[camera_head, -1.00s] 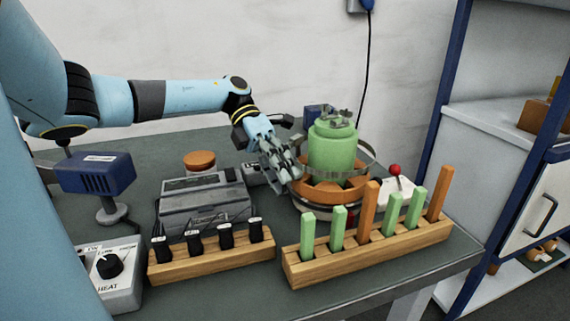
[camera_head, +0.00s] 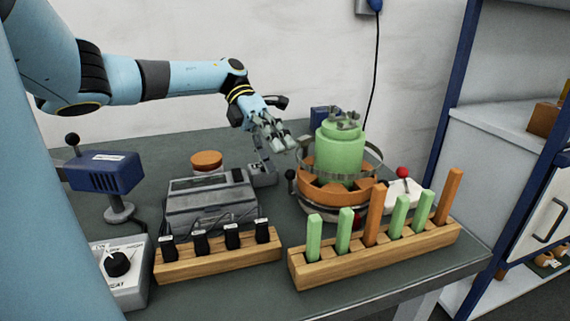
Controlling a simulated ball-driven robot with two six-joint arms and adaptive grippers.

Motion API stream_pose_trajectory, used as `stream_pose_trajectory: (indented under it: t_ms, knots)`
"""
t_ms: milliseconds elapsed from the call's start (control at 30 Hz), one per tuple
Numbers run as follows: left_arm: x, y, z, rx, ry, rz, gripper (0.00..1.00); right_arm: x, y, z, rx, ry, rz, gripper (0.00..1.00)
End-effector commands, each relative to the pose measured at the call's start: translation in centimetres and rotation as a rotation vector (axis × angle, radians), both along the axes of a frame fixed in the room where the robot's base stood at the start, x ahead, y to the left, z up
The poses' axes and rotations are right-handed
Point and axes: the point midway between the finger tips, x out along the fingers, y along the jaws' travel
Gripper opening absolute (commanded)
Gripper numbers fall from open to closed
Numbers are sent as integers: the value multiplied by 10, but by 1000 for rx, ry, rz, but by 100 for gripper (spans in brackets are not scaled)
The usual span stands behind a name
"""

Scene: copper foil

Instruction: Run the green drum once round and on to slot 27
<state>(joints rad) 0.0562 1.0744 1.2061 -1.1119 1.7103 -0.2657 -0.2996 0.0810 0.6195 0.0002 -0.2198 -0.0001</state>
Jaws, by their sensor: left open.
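The green drum (camera_head: 339,153) stands upright on a round orange base (camera_head: 318,190), with a metal ring around its lower part and small grey parts on its top. Any slot numbers are too small to read. My left gripper (camera_head: 282,142) is open and empty, just left of the drum and apart from it. A dark ball-ended lever (camera_head: 292,175) sticks out at the left side of the base, below the gripper. My right gripper is not in view.
A wooden rack (camera_head: 380,256) with green and orange sticks stands in front. Left are a rack of black-handled tools (camera_head: 217,257), a grey device (camera_head: 207,203), a blue device (camera_head: 103,172) and a heat control box (camera_head: 117,270). A red-knobbed switch (camera_head: 403,173) is right of the base.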

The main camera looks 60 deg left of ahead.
Motion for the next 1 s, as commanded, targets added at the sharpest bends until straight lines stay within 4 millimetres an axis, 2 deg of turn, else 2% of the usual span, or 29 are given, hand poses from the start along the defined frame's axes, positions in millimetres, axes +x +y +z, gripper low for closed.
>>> stream_pose_trajectory:
  t_ms: [100, 333, 1000]
  knots:
    - [0, 22, 15, 1, -2, 3, 68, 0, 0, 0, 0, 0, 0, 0]
    - [-1, 46, 32, -1, -1, 0, 68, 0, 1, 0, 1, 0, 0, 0]
    - [-2, 49, 34, -1, 1, -1, 68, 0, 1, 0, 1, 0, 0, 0]
